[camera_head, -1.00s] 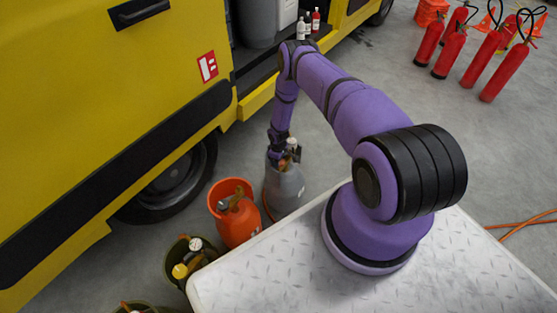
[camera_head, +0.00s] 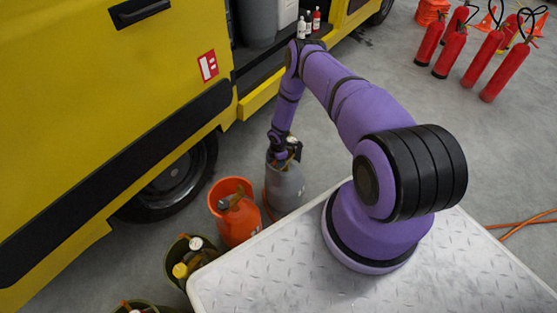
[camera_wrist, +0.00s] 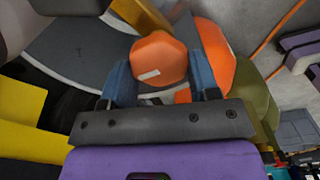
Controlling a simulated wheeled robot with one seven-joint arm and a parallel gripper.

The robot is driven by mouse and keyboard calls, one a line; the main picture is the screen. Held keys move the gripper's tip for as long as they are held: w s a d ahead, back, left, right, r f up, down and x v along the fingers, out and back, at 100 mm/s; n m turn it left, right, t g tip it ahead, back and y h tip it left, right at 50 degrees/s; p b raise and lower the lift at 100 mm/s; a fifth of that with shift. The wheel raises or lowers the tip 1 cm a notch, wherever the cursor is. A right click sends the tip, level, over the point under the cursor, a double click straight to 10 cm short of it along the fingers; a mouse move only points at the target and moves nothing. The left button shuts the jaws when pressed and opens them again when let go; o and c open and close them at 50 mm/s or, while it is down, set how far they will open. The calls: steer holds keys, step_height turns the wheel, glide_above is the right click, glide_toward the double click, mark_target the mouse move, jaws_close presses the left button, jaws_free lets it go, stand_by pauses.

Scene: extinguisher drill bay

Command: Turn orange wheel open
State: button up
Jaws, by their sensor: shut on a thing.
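The orange wheel (camera_wrist: 158,57), a rounded knob with a white mark, sits between the two blue fingers of my gripper (camera_wrist: 160,72) in the wrist view. The gripper is shut on it. The grey surface behind it appears to be the grey cylinder (camera_head: 286,190), which stands on the floor in the head view. There my gripper (camera_head: 285,153) is at the cylinder's top, and the wheel is hidden behind my wrist.
An orange cylinder (camera_head: 240,222) stands in an orange bucket just left of the grey one. A bucket with a yellow-capped item (camera_head: 180,271) is nearer. The yellow truck (camera_head: 100,110) borders the left. Red extinguishers (camera_head: 484,57) stand far right, with open floor between.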

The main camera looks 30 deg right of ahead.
steer(key=shift+n, duration=0.5)
steer(key=o, duration=0.9)
steer(key=shift+r, duration=0.1)
step_height(320, 180, up, 11)
steer(key=shift+f, duration=0.15)
stand_by(0.6)
